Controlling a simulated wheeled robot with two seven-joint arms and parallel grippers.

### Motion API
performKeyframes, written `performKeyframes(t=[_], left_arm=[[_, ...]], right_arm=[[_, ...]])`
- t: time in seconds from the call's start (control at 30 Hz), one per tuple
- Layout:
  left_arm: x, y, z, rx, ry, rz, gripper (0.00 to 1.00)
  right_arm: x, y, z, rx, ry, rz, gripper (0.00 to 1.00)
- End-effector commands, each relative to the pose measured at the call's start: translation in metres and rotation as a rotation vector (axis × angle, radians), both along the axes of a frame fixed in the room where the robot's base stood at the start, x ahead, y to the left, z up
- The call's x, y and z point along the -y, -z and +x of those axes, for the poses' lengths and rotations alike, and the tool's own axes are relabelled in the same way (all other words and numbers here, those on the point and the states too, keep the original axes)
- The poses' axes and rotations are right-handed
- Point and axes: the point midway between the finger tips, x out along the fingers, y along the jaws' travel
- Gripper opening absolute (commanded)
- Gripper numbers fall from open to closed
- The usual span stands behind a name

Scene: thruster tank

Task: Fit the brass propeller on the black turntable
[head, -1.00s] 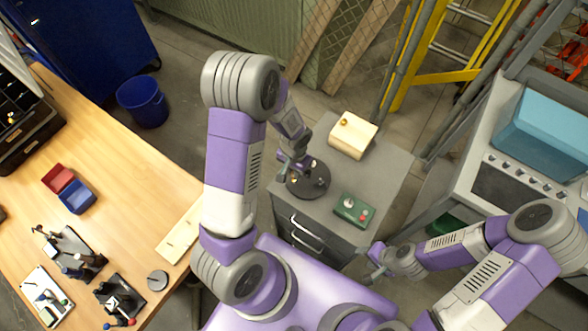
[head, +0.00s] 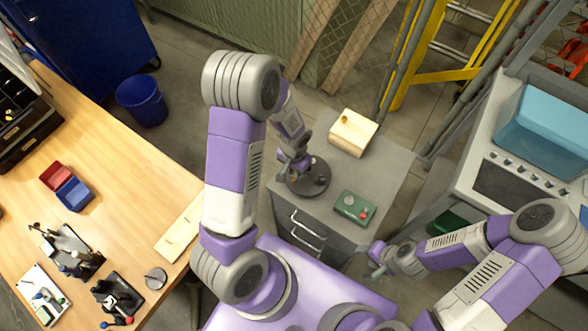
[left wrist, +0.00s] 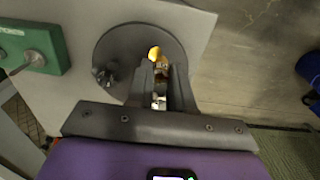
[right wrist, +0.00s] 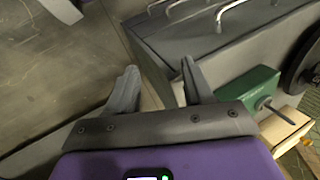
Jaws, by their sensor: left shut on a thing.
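The black turntable (head: 312,190) is a round dark disc on the grey cabinet; it also shows in the left wrist view (left wrist: 118,48). A small dark knob (left wrist: 104,75) stands on it off centre. My left gripper (head: 292,172) is over the turntable's left part. In the left wrist view its fingers (left wrist: 160,78) are shut on a small brass piece, the propeller (left wrist: 155,55), over the disc. Most of the propeller is hidden by the fingers, and I cannot tell whether it touches the turntable. My right gripper (right wrist: 158,88) is open and empty in front of the cabinet.
A wooden workbench (head: 110,170) with trays and tools is at left. A yellow ladder (head: 425,60) stands behind.

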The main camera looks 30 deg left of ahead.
Motion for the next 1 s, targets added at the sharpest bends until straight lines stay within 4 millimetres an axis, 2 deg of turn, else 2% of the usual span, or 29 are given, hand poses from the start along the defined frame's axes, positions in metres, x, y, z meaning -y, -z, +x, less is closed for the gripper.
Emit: performKeyframes(t=[0.03,0.33,1.0], left_arm=[[0.0,0.005,0.0,-0.001,0.0,0.0,0.0],[-0.002,0.015,0.0,-0.002,-0.002,0.0,0.0],[-0.004,0.024,-0.001,-0.011,-0.004,0.002,0.0]], right_arm=[[0.001,0.008,-0.001,-0.008,0.005,-0.003,0.48],[0.001,0.016,-0.001,-0.006,0.007,-0.004,0.48],[0.002,0.022,0.0,-0.005,0.008,-0.002,0.48]])
